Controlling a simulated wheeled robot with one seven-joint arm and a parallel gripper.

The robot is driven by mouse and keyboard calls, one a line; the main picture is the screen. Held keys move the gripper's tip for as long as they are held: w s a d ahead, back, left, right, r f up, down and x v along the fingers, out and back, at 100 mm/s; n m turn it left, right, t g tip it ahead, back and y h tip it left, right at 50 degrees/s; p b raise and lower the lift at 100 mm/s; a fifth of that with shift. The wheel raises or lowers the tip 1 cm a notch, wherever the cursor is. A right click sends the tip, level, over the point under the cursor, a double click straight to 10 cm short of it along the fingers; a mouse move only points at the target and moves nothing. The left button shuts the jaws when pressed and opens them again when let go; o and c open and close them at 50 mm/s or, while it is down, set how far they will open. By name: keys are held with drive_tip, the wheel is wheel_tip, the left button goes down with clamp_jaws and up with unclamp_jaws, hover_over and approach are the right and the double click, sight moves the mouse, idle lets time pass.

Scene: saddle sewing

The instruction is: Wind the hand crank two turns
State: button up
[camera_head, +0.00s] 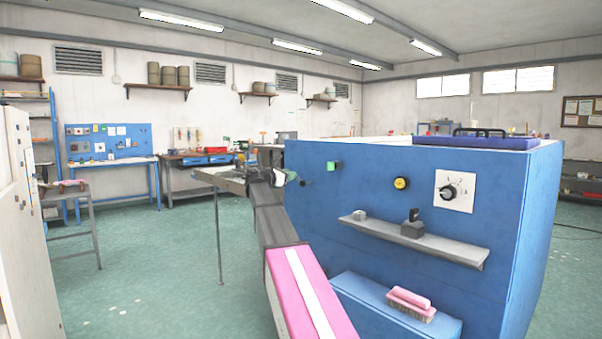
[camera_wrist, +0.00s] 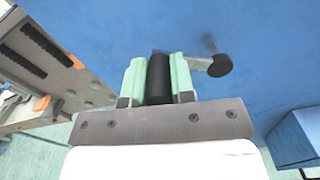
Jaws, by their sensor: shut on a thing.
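In the wrist view my gripper (camera_wrist: 159,75) has its two pale green fingers shut on a black cylindrical grip, the hand crank's handle (camera_wrist: 159,80). A light grey crank arm (camera_wrist: 199,63) runs from beside the fingers to a round black end (camera_wrist: 220,66) at the right, close to the blue panel. In the head view my gripper (camera_head: 283,176) is at the left edge of the blue cabinet (camera_head: 375,225). The crank is small there and mostly hidden by my gripper.
The cabinet face carries a green button (camera_head: 333,166), a yellow knob (camera_head: 401,183), a rotary dial (camera_head: 450,192) and a grey shelf (camera_head: 450,247) with small parts. A pink brush (camera_head: 411,304) lies on a lower blue ledge. A grey bench (camera_wrist: 35,65) stands left of my gripper.

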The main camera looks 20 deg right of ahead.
drive_tip(key=shift+w, duration=0.15)
drive_tip(key=shift+w+a+f, duration=0.1)
drive_tip(key=shift+w+f, duration=0.05)
drive_tip(key=shift+f, duration=0.25)
drive_tip(key=shift+w+a+f, duration=0.1)
drive_tip(key=shift+f, duration=0.3)
drive_tip(key=shift+f, duration=0.1)
drive_tip(key=shift+w+f, duration=0.15)
drive_tip(key=shift+f, duration=0.6)
drive_tip(key=shift+f, duration=0.15)
drive_tip(key=shift+f, duration=0.7)
